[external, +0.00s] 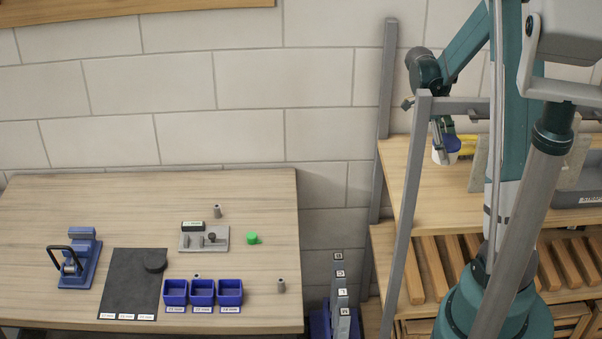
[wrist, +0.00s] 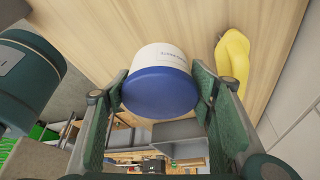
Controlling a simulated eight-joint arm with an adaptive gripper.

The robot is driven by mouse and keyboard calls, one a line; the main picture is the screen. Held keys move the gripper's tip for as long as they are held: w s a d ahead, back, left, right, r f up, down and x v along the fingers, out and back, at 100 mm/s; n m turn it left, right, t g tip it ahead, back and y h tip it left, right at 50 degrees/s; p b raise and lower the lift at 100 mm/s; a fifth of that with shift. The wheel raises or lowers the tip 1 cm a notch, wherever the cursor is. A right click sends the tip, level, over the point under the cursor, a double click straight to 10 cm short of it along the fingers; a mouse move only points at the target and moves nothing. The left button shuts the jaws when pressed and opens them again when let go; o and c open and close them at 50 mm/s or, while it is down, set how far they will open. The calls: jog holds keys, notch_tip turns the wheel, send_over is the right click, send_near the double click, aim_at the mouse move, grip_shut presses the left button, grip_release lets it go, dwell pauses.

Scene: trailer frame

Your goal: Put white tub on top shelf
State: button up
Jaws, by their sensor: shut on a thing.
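The white tub (wrist: 158,57) has a blue end (wrist: 160,93) facing the wrist camera and a small printed label. My gripper (wrist: 163,92) is shut on it, with one green pad on each side. In the external view the tub (external: 440,156) shows small and partly hidden, below my gripper (external: 446,140), at the upper wooden shelf (external: 411,191) of the rack. I cannot tell whether the tub touches the shelf board.
A yellow object (wrist: 233,56) is close to the right of the tub. A grey bin (external: 577,198) stands farther right on the shelf. Grey rack posts (external: 409,200) stand at the left. A lower slatted shelf (external: 433,270) and a workbench (external: 60,210) are also in view.

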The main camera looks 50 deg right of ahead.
jog(key=shift+f, duration=2.05)
jog(key=shift+p, duration=0.3)
jog(key=shift+f+p, duration=0.3)
jog(key=shift+f, duration=1.8)
jog(key=shift+f, duration=0.15)
jog(key=o, duration=1.1)
jog(key=shift+o, duration=0.2)
jog(key=shift+r, duration=0.25)
jog(key=b+v, duration=0.2)
jog(key=v, duration=1)
jog(key=shift+w, duration=0.1)
